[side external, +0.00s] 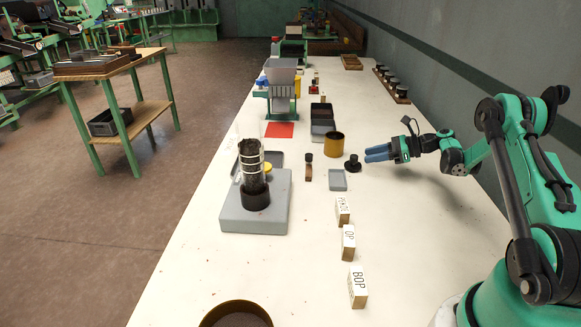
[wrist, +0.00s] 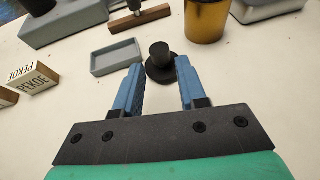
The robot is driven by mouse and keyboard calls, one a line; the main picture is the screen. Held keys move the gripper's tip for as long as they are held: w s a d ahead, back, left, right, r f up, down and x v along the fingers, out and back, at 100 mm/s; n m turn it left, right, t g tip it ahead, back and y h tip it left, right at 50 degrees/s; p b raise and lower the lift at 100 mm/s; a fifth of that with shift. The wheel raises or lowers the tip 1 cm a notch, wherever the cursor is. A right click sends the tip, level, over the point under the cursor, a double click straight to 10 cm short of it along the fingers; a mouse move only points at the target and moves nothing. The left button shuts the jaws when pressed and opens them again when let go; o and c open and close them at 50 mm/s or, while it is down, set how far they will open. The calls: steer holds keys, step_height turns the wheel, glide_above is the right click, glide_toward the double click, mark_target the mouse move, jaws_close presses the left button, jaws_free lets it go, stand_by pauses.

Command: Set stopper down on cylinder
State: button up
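The black stopper (side external: 352,166), a round disc with an upright knob, stands on the white table. In the wrist view the stopper (wrist: 160,62) is just beyond and between my fingertips, with its knob up. My gripper (side external: 376,153) is open and empty, with its blue fingers pointing at the stopper from the right; in the wrist view the gripper (wrist: 160,68) shows a wide gap. The clear cylinder (side external: 251,160) stands upright on a grey base (side external: 270,207) to the left, dark matter inside and a black collar at its foot.
A small grey tray (side external: 338,181) and a brown wooden piece with a dark knob (side external: 308,170) lie between stopper and cylinder. A brass-coloured cup (side external: 334,145) stands just behind the stopper. Labelled blocks (side external: 348,241) line the front. The table's right side is largely clear.

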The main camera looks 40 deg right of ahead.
mark_target(354, 156)
steer(key=shift+x, duration=2.7)
jaws_close()
